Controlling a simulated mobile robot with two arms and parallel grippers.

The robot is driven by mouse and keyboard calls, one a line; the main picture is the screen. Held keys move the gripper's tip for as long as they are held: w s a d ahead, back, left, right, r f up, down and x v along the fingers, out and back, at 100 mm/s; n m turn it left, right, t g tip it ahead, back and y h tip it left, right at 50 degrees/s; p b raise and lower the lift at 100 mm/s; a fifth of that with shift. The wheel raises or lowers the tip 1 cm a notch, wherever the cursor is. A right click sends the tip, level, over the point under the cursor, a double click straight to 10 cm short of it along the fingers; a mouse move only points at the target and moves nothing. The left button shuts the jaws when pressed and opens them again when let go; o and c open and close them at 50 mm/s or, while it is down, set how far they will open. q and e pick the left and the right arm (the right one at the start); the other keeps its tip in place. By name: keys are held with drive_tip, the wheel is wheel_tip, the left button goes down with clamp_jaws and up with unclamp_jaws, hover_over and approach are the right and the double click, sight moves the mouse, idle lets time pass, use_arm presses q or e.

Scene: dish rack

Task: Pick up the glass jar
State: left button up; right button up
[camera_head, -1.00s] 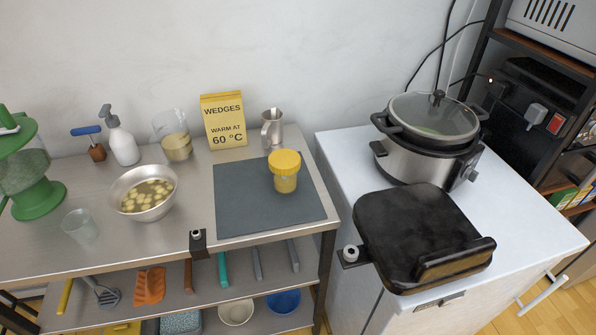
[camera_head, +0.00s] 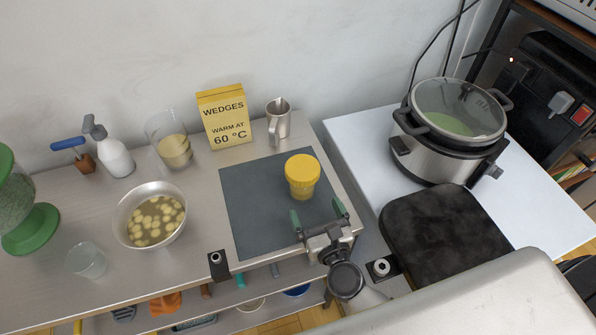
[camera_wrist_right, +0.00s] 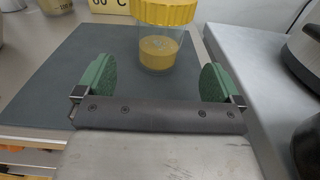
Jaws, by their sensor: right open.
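The glass jar (camera_head: 301,188) has a ribbed yellow lid and yellowish contents. It stands upright on the dark grey mat (camera_head: 253,215) on the steel table. My right gripper (camera_head: 319,219) is open and empty at the mat's front right part, a little in front of the jar. In the right wrist view the jar (camera_wrist_right: 158,50) stands ahead of the two green finger pads (camera_wrist_right: 156,82), between them in the picture and beyond their tips. My left gripper is not in view.
A metal pitcher (camera_head: 278,122) and a yellow wedges box (camera_head: 224,118) stand behind the mat. A bowl of wedges (camera_head: 150,237) and a glass (camera_head: 88,262) are to the left. A slow cooker (camera_head: 431,158) and black press (camera_head: 445,235) stand on the right counter.

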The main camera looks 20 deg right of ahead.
sight(307, 191)
drive_tip(key=shift+w+r, duration=0.25)
drive_tip(key=shift+w, duration=0.35)
drive_tip(key=shift+w+r, duration=0.1)
drive_tip(key=shift+w, duration=0.2)
drive_tip(key=shift+w+p, duration=0.35)
drive_tip(key=shift+w, duration=0.05)
drive_tip(key=w, duration=0.2)
drive_tip(key=w+p, duration=0.1)
drive_tip(key=w, duration=0.1)
drive_tip(key=shift+a+f, duration=0.15)
drive_tip(key=shift+f, duration=0.15)
drive_tip(key=shift+w+f, duration=0.1)
drive_tip(key=shift+w, duration=0.35)
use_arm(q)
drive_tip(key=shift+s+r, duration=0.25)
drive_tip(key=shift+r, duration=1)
use_arm(e)
drive_tip(key=c, duration=1.2)
